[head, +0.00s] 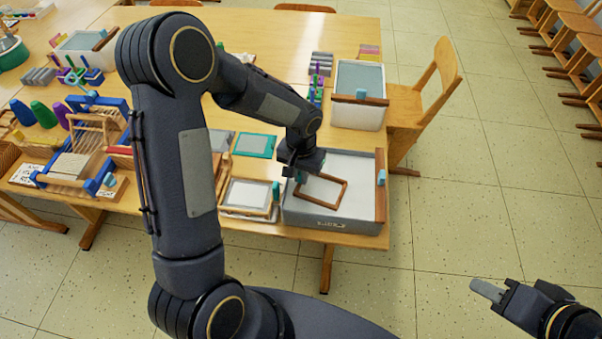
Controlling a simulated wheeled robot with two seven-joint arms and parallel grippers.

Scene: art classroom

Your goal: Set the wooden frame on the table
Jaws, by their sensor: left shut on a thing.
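A small brown wooden frame (343,197) shows within the outline of a grey tub (330,223) at the table's front right corner. I cannot tell whether it rests in the tub or hangs over it. My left gripper (303,172) is shut on the frame's left end, and its fingers partly hide that end. The wooden table (290,38) spreads out behind and to the left. My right gripper (488,291) is at the lower right, over the floor and away from the table; its finger opening is not clear.
A wooden-edged screen (248,194) and a teal frame (255,144) lie left of the tub. A second tub (358,112) stands behind it. A small loom (85,165) and coloured cones crowd the left. A chair (432,92) stands at the right. The table's back middle is clear.

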